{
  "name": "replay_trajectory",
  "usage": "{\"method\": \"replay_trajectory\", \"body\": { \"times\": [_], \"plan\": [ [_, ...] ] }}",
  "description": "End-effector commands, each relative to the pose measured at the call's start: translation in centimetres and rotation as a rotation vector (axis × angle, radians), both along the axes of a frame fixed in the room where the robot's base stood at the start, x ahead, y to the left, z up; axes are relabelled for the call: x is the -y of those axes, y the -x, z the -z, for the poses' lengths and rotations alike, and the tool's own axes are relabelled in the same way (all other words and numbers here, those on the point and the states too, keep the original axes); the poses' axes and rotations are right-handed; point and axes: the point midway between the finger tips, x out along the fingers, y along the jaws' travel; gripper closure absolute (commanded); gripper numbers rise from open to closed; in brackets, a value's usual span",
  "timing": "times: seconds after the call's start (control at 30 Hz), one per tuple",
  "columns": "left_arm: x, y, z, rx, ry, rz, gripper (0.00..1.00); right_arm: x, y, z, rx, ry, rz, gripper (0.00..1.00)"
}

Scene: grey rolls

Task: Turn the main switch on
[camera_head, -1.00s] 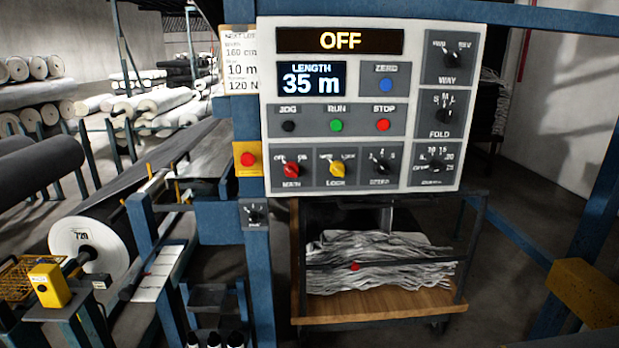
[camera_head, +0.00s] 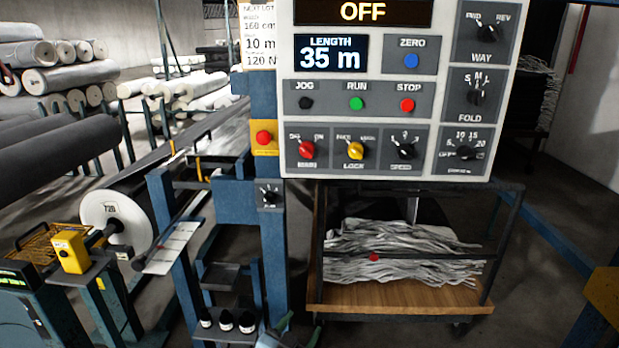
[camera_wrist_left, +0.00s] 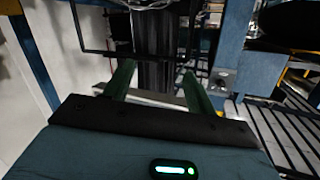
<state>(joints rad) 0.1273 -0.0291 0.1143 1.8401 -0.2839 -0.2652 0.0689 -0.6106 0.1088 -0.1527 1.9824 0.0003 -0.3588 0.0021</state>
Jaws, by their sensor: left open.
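The main switch (camera_head: 307,150) is a red rotary knob at the lower left of the white control panel in the head view. Its marks read OFF at left and ON at right. The knob appears turned toward OFF, and the display (camera_head: 362,11) reads OFF. My left gripper (camera_head: 300,330) just enters the head view at the bottom edge, well below the panel and apart from the switch. In the left wrist view the two green fingers (camera_wrist_left: 158,86) stand apart with nothing between them. The switch is not recognisable there. My right gripper is not in view.
A yellow lock knob (camera_head: 356,150) sits just right of the switch, and a red button (camera_head: 264,138) on a yellow plate is to its left. Below the panel stands a cart (camera_head: 395,297) with grey fabric. A blue post (camera_head: 272,230) rises left of the cart.

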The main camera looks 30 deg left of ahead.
Motion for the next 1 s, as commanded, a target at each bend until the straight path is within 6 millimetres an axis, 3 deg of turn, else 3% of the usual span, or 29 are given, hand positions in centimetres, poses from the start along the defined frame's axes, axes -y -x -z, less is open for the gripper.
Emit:
{"method": "replay_trajectory", "body": {
  "times": [0.03, 0.1, 0.3, 0.5, 0.6, 0.77, 1.0],
  "plan": [
    [-0.9, -2.3, -1.9, 0.056, -0.006, -0.029, 0.44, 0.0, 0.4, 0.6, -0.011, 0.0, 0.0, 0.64],
    [-2.2, -5.0, -5.0, 0.131, -0.017, -0.067, 0.44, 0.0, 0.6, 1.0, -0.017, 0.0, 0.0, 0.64],
    [-5.5, -10.9, -14.3, 0.334, -0.028, -0.175, 0.44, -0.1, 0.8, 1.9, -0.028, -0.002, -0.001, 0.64],
    [-8.0, -14.2, -22.8, 0.498, -0.017, -0.262, 0.44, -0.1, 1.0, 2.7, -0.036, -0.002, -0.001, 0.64],
    [-8.7, -14.9, -25.7, 0.551, -0.009, -0.288, 0.44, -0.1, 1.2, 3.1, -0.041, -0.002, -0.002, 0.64],
    [-9.3, -15.3, -28.2, 0.596, -0.002, -0.31, 0.44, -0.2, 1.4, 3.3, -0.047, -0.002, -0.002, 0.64],
    [-9.4, -15.4, -28.7, 0.603, -0.001, -0.314, 0.44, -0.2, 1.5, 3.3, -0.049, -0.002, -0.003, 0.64]
  ]
}}
